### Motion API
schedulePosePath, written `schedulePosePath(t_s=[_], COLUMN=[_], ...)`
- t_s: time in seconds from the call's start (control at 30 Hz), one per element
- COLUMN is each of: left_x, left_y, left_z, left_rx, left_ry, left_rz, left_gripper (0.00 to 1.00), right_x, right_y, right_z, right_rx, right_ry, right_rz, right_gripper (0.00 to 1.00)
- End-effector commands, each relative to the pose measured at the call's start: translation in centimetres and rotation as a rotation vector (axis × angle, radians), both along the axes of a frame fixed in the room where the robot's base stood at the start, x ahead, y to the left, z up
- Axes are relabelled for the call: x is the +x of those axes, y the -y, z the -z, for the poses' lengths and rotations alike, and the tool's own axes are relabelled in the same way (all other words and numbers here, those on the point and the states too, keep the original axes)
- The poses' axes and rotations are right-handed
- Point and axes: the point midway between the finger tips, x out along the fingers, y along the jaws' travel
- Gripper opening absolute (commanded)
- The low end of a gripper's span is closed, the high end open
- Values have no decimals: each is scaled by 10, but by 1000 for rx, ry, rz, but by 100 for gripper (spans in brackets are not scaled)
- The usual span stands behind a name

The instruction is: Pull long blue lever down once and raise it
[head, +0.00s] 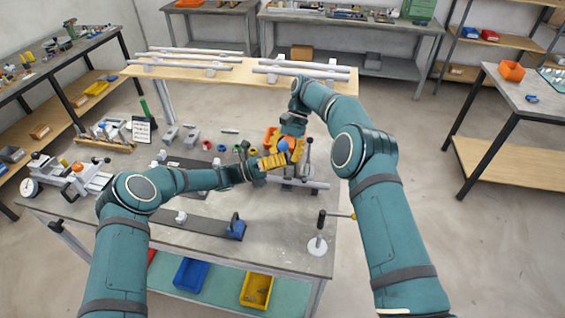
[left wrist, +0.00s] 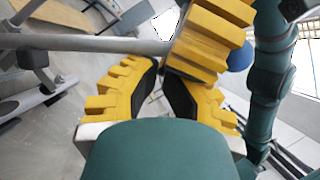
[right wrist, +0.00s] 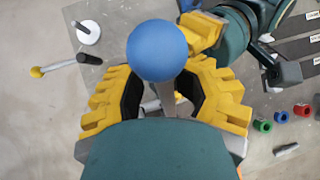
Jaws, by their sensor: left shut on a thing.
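The long lever has a blue ball knob (right wrist: 157,50) and a grey shaft running down from it in the right wrist view. The knob also shows in the head view (head: 283,146) and partly in the left wrist view (left wrist: 240,56). My right gripper (right wrist: 162,95) is open, its fingers on either side of the shaft below the knob; contact is unclear. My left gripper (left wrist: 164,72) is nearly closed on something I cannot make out. Its yellow fingers (head: 272,161) are close beside the knob in the head view. A right gripper finger covers part of its tips.
A grey tube (left wrist: 80,43) runs past the left fingertips. Dark strips (head: 200,222) lie on the left of the metal table (head: 270,245). Coloured rings (head: 222,148) lie behind.

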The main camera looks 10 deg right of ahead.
Motion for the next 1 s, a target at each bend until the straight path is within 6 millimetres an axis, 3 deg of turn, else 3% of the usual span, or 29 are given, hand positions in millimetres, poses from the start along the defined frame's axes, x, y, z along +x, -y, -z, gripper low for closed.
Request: schedulePosePath(t_s=[0.47, 0.57, 0.7, 1.0], left_x=[1, 1, 0, 0], left_y=[2, 2, 2, 1], left_z=[-6, -6, -4, -2], left_rx=[-9, -8, -6, -3], left_ry=[7, 7, 6, 3], left_rz=[0, 1, 1, 2], left_gripper=[0, 0, 0, 0], right_x=[0, 11, 39, 29], right_y=[-3, 6, 32, 76], right_z=[0, -10, -40, 19], right_rx=[8, 17, 28, -17], right_ry=[10, 80, 281, 452], right_rz=[-6, -2, -2, -94], right_gripper=[43, 43, 43, 43])
